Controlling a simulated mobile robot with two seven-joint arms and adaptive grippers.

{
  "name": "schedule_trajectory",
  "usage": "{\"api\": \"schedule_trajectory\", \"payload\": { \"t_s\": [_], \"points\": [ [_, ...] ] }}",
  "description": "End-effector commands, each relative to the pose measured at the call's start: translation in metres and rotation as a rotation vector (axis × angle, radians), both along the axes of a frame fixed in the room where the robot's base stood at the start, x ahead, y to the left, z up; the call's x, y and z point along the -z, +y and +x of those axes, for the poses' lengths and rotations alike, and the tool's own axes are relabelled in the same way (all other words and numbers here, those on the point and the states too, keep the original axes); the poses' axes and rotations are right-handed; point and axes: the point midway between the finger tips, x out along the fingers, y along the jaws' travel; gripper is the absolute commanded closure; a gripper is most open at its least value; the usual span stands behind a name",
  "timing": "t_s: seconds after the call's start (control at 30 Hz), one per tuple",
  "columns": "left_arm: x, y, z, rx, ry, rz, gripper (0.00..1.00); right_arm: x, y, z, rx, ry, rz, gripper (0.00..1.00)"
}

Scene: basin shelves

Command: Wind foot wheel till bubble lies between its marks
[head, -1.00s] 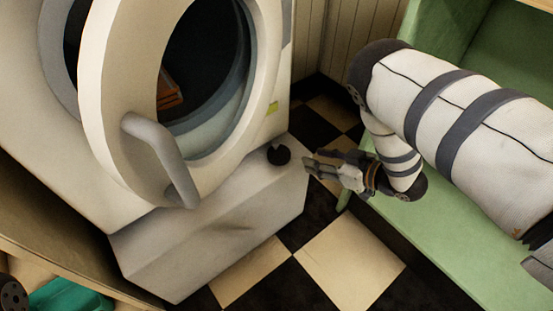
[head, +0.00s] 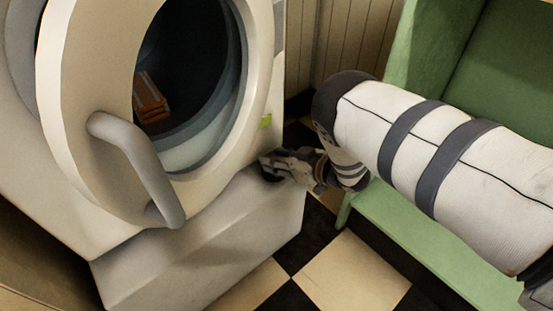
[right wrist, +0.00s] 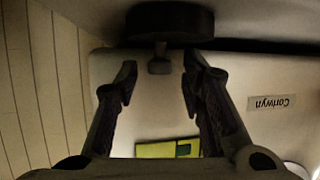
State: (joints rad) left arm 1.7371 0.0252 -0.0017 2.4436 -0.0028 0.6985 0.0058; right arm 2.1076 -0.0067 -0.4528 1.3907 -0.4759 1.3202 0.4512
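The foot wheel (right wrist: 167,22) is a dark round disc at the top of the right wrist view, with a short pale stem below it. In the head view its dark edge (head: 270,178) shows on the white plinth, partly hidden by my right gripper (head: 268,163). In the right wrist view this gripper (right wrist: 158,78) is open, its two fingers apart with nothing between them, just short of the wheel. My left gripper is not in view.
The white machine's round door (head: 92,105) stands open with a grey handle (head: 140,165) to the left. An orange-brown stack (head: 150,98) lies inside the drum. A green bench (head: 415,225) stands right, under my right arm. Checkered floor (head: 350,275) is clear.

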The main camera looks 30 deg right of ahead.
Motion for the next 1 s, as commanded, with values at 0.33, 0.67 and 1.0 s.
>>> {"api": "schedule_trajectory", "payload": {
  "t_s": [0.33, 0.67, 1.0],
  "points": [
    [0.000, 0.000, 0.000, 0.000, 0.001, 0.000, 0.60, 0.000, 0.000, -0.001, -0.002, 0.001, -0.001, 1.00],
    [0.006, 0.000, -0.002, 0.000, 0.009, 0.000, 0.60, 0.002, -0.001, 0.001, -0.135, 0.001, -0.002, 1.00],
    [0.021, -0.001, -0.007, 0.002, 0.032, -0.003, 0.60, 0.005, -0.001, 0.002, -0.364, 0.003, -0.003, 1.00]
  ]
}}
